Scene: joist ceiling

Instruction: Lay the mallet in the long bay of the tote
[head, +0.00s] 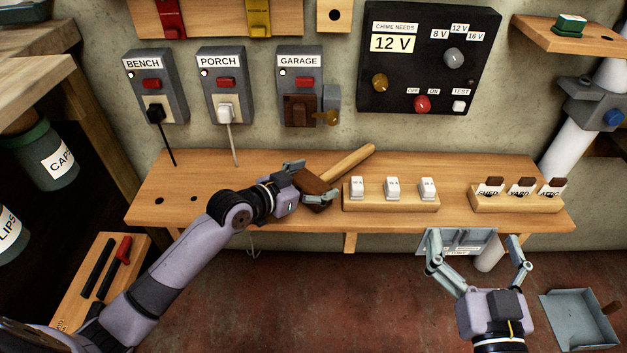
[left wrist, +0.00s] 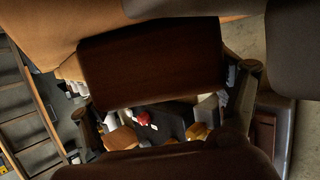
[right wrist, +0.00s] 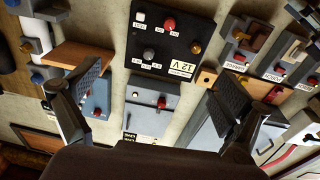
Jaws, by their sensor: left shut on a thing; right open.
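The mallet has a dark brown head (head: 315,188) and a pale wooden handle (head: 348,162) that points up and right over the bench shelf. My left gripper (head: 303,190) is shut on the head, which fills the upper middle of the left wrist view (left wrist: 150,62). I cannot tell whether the mallet touches the shelf. A wooden tray (head: 75,307) at the lower left, with black strips and a red-handled tool, may be the tote; my left arm partly covers it. My right gripper (head: 477,258) is open and empty before the shelf's front; it also shows open in the right wrist view (right wrist: 160,105).
The wooden shelf (head: 270,215) carries a block with white pieces (head: 390,203) and a block with labelled brown-topped pieces (head: 515,203). Switch boxes (head: 222,70) and a black chime panel (head: 430,100) hang on the wall. A grey dustpan-like tray (head: 580,320) is at the lower right.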

